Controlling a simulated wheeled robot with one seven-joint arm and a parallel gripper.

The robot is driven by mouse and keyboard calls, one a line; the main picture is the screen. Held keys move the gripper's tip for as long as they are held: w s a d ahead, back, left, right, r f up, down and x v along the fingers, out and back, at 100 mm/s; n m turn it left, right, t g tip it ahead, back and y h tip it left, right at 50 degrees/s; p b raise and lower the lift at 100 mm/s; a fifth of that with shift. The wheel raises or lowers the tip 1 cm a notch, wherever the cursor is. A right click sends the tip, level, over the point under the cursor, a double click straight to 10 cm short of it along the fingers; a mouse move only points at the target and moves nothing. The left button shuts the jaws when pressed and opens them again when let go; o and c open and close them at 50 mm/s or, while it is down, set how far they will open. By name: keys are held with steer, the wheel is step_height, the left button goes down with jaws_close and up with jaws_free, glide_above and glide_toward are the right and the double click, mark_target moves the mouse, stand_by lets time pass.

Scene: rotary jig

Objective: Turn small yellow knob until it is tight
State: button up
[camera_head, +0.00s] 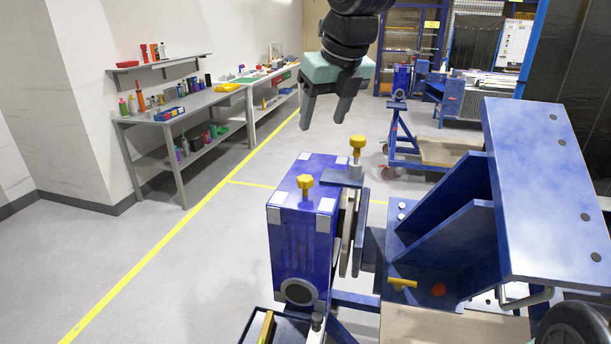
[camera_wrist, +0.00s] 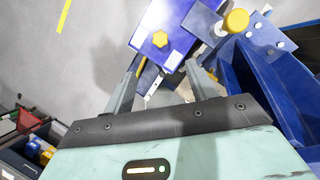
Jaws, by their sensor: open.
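A small yellow star-shaped knob (camera_head: 305,182) stands on top of the blue housing (camera_head: 298,235) of the jig; it also shows in the wrist view (camera_wrist: 161,39), just beyond my fingertips. A larger yellow knob (camera_head: 357,143) sits on a grey post to its right and shows at the upper right of the wrist view (camera_wrist: 236,20). My gripper (camera_head: 325,113) points down, open and empty, above the housing and apart from both knobs. In the wrist view its two fingers (camera_wrist: 166,70) are spread with nothing between them.
A blue angled fixture (camera_head: 550,190) rises close on the right, with a yellow handle (camera_head: 402,283) at its base. Shelves and a workbench (camera_head: 190,104) with bottles and tools stand along the left wall. The floor between is clear.

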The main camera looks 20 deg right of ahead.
steer(key=b, duration=0.4)
glide_toward(305, 177)
steer(key=x, duration=0.8)
steer(key=shift+f, duration=0.3)
steer(key=c, duration=1)
